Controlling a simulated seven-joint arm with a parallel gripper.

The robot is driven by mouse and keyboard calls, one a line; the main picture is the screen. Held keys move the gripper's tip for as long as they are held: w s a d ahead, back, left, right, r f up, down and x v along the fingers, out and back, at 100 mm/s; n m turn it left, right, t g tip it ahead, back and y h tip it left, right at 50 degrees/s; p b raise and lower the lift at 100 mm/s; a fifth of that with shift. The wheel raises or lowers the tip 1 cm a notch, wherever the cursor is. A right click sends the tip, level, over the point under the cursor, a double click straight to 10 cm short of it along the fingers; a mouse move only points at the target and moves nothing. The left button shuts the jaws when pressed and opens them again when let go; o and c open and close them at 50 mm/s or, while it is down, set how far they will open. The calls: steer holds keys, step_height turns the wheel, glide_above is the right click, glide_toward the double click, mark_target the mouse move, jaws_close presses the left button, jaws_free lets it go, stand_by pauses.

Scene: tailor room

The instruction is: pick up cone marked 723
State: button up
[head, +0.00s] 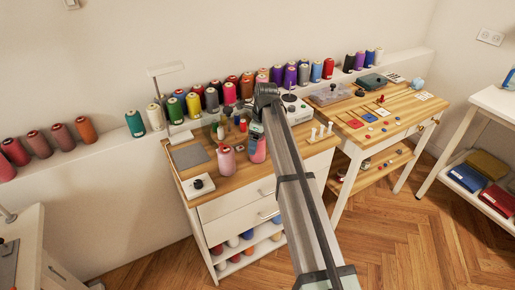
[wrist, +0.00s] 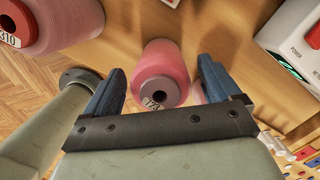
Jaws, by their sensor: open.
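The pink cone marked 723 (wrist: 160,62) stands in the middle of the wrist view, its small label partly cut off by the gripper's dark crossbar. My gripper (wrist: 162,74) is open, with one blue finger on each side of this cone and a visible gap on both sides. In the head view my gripper (head: 257,130) is low over the wooden cabinet top, just above a pink cone (head: 257,152) that appears to be the same one. The arm hides part of the scene there.
Another pink cone marked 310 (wrist: 62,22) stands at the upper left of the wrist view, apparently the pink cone (head: 226,162) left of my gripper. A white device (wrist: 295,40) with a POWER label lies at the right. The cabinet top (head: 207,170) has bare wood at its front.

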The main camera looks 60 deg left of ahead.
steer(key=shift+f, duration=0.1)
steer(key=c, duration=1.2)
